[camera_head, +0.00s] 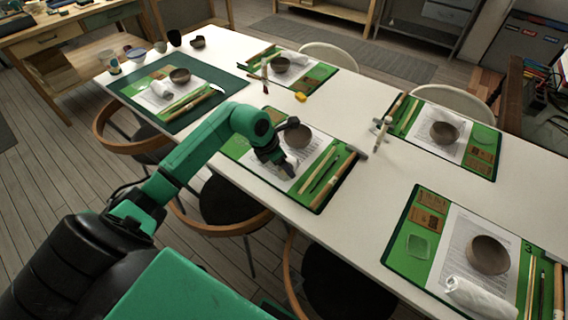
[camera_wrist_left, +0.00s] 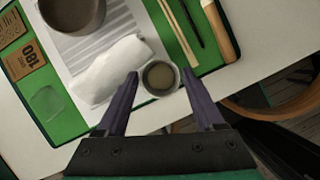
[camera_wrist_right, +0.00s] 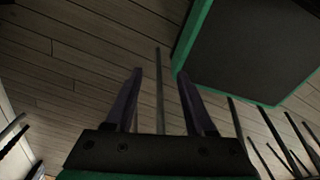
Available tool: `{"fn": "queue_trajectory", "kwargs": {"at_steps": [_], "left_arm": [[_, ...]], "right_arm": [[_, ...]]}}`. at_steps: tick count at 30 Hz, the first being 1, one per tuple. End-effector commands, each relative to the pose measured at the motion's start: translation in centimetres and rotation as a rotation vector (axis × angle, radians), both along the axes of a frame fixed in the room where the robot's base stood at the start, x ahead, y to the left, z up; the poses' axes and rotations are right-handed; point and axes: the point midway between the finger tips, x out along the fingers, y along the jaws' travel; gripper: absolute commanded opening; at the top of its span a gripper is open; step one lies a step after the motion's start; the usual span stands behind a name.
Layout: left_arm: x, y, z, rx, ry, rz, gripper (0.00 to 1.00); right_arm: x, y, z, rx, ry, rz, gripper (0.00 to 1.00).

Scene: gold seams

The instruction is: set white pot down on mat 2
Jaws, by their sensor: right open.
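A small pale pot (camera_wrist_left: 160,78) with a grey-brown inside stands upright at the near edge of a green mat (camera_wrist_left: 55,128) in the left wrist view. My left gripper (camera_wrist_left: 160,78) is open, with one finger on each side of the pot and a visible gap at both sides. In the head view my left gripper (camera_head: 287,168) is low over the middle near mat (camera_head: 235,148), and the arm hides the pot. I cannot read this mat's number. My right gripper (camera_wrist_right: 160,75) is open and empty above the floor in the right wrist view.
On the same mat, a white wrapped roll (camera_wrist_left: 108,70) lies beside the pot, with a brown bowl (camera_wrist_left: 72,12) beyond and sticks (camera_wrist_left: 180,30) to the right. Other set mats (camera_head: 408,255) share the white table (camera_head: 345,190). Chairs (camera_head: 225,228) stand along its near edge.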

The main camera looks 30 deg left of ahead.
Motion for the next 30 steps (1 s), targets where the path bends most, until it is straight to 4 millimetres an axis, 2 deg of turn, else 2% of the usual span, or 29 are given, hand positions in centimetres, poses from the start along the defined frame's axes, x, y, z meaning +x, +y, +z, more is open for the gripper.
{"fn": "queue_trajectory", "kwargs": {"at_steps": [11, 14, 17, 25, 30], "left_arm": [[0.0, 0.0, 0.4, -0.001, 0.000, 0.000, 0.89], [0.0, -0.1, 1.8, -0.002, 0.000, 0.000, 0.89], [-0.6, 0.6, 3.1, 0.006, -0.004, -0.001, 0.89], [-3.1, 1.9, 10.0, 0.005, -0.003, -0.001, 0.89], [-3.9, 2.3, 12.1, 0.002, 0.000, -0.001, 0.89]], "right_arm": [[0.0, -0.1, 0.4, -0.002, 0.000, -0.001, 0.54], [0.0, -0.2, 1.8, -0.003, -0.001, -0.001, 0.54], [0.0, -0.3, 0.8, -0.004, -0.001, 0.000, 0.54], [0.0, -0.4, -0.4, -0.005, 0.000, 0.000, 0.54], [0.0, -0.4, -0.6, -0.005, 0.000, 0.000, 0.54]]}}
